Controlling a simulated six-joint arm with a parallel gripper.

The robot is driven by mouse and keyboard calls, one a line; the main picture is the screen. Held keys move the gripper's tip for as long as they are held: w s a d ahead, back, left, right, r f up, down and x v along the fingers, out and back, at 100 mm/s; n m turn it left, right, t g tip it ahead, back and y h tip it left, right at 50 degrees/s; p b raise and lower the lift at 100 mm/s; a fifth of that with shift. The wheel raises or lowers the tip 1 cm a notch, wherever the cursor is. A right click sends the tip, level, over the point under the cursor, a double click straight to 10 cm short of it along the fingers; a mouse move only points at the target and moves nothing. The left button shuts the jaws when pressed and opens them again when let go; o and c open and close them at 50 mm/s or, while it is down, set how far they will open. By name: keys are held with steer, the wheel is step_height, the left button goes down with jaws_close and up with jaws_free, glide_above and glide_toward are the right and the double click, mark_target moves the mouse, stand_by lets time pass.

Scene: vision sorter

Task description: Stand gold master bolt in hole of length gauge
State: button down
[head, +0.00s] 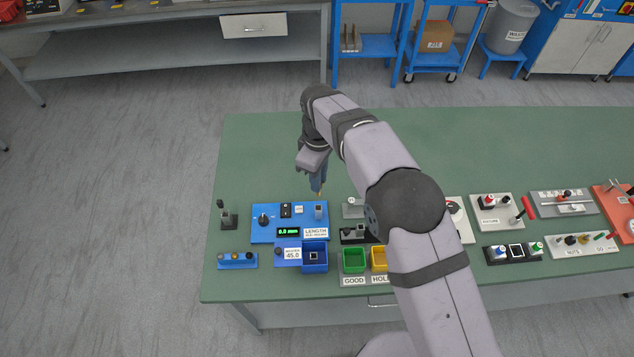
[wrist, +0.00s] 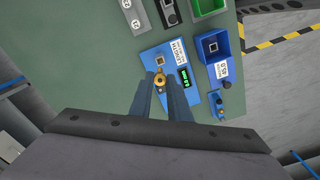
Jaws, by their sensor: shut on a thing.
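The gold master bolt (wrist: 160,80) is between my gripper's fingers (wrist: 163,88), seen nearly end-on with its round gold head toward the wrist camera. In the head view my gripper (head: 317,183) points down, shut on the bolt, whose gold tip (head: 319,194) shows just below the fingers. The length gauge (head: 262,233) is a blue panel with a green display, a black knob and a small grey block (head: 319,211) at its right end. The bolt appears above and just behind that block, apart from it. In the wrist view the block (wrist: 159,61) shows a dark hole just beyond the bolt.
The blue master holder (head: 314,264) labelled 45.0 stands in front of the gauge. Green (head: 354,262) and yellow (head: 378,259) bins are to its right. A grey fixture (head: 352,209) stands close right of the gauge. The green table (head: 262,150) is clear behind the gauge.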

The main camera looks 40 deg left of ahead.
mark_target(318, 195)
steer(key=shift+f, duration=0.1)
steer(key=shift+f+b, duration=1.95)
steer(key=shift+f, duration=0.9)
steer(key=shift+f+b, duration=0.95)
steer(key=shift+f, duration=0.85)
steer(key=c, duration=1.2)
jaws_free()
steer(key=shift+r+p, duration=2.65)
steer(key=shift+r, duration=1.35)
